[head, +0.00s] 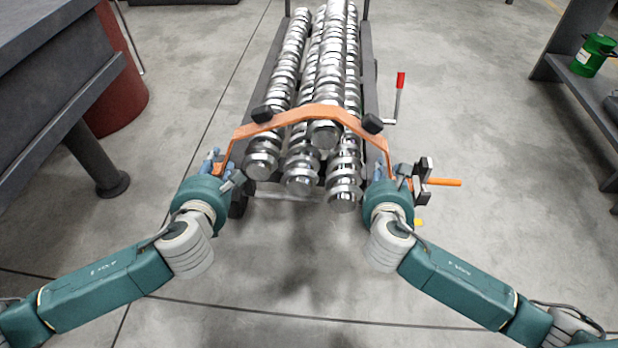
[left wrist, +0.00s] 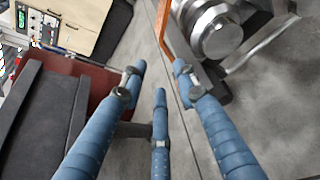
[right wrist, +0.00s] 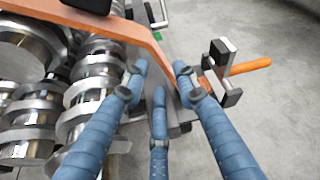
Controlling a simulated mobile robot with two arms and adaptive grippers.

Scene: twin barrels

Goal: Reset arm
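My left gripper (head: 210,162) is at the left end of an orange bent bar (head: 300,115). In the left wrist view its blue fingers (left wrist: 158,85) are spread with nothing between them, and the bar passes beside the right fingertip. My right gripper (head: 380,172) is at the bar's right end. In the right wrist view its blue fingers (right wrist: 162,85) are spread. The bar's end (right wrist: 172,75) runs down between and behind the fingertips; whether it touches them I cannot tell. Both teal arms reach forward, low in front of the cart.
Several shiny metal camshafts (head: 330,60) lie stacked on a dark cart (head: 262,75) under the bar. A red-handled crank (head: 400,82) and an orange-handled clamp (head: 440,182) stand out at right. A dark table (head: 60,50) and red barrel (head: 120,100) are left. A shelf with a green can (head: 590,57) is right.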

